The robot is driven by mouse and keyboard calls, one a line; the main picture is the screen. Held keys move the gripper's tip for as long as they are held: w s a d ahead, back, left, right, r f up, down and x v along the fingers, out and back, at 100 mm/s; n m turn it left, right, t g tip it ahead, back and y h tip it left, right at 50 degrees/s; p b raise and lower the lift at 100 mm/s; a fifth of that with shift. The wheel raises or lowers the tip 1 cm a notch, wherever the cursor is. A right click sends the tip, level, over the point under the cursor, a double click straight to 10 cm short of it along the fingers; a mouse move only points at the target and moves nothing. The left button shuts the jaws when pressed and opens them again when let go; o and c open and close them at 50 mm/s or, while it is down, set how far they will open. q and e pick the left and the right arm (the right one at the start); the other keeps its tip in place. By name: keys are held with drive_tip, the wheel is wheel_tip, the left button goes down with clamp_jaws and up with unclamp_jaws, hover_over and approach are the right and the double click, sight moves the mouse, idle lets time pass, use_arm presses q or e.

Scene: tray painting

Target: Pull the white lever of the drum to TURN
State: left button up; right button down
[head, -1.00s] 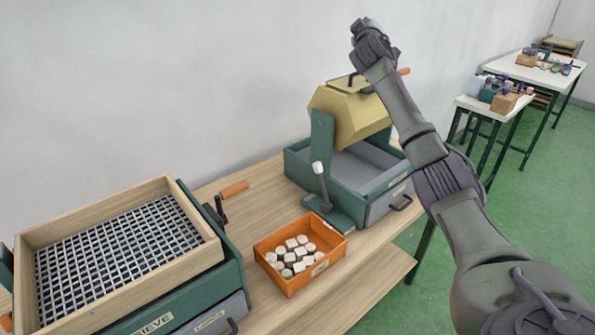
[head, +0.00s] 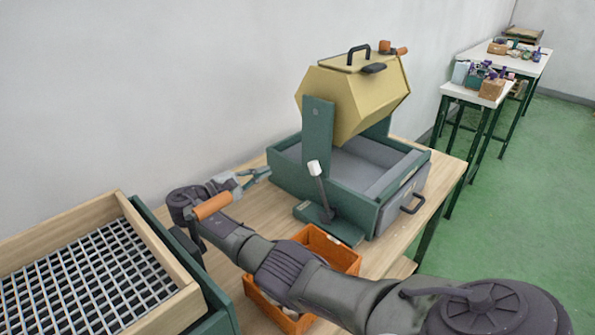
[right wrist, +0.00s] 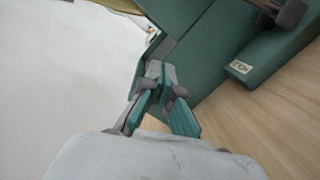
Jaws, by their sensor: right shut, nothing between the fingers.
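The yellow six-sided drum (head: 345,100) sits on green uprights over a green base (head: 345,190) in the head view. Its lever has a white knob (head: 314,167) on a dark shaft (head: 322,192), standing nearly upright from a green plate. My right gripper (head: 266,172) is shut and empty, left of the knob and apart from it, near the base's left corner. In the right wrist view the closed fingers (right wrist: 156,72) point toward a green panel (right wrist: 205,55); the white knob is not visible there. My left gripper is out of view.
An orange bin (head: 335,250) lies partly hidden under my right arm. A wooden-framed grid sieve (head: 80,285) stands at the lower left. A small label (right wrist: 240,67) shows in the wrist view.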

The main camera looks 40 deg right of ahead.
sight(320, 188)
drive_tip(key=s+a+m+g, duration=0.1)
drive_tip(key=s+a+g, duration=0.1)
drive_tip(key=s+a, duration=0.1)
drive_tip(key=shift+h, duration=0.4)
drive_tip(key=d+p, duration=0.1)
drive_tip(key=d, duration=0.2)
drive_tip(key=s+d+p, duration=0.1)
drive_tip(key=d, duration=0.2)
drive_tip(key=d+r+p, duration=0.1)
drive_tip(key=d+p, duration=0.1)
drive_tip(key=d, duration=0.2)
drive_tip(key=shift+s, duration=0.4)
use_arm(q)
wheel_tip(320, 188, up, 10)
drive_tip(key=p, duration=0.6)
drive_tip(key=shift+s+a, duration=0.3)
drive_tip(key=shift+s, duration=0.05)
use_arm(e)
drive_tip(key=s, duration=0.1)
drive_tip(key=s+r, duration=0.1)
drive_tip(key=s, duration=0.1)
drive_tip(key=shift+s, duration=0.15)
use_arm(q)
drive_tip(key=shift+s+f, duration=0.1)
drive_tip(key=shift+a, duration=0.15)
use_arm(e)
drive_tip(key=shift+d, duration=0.1)
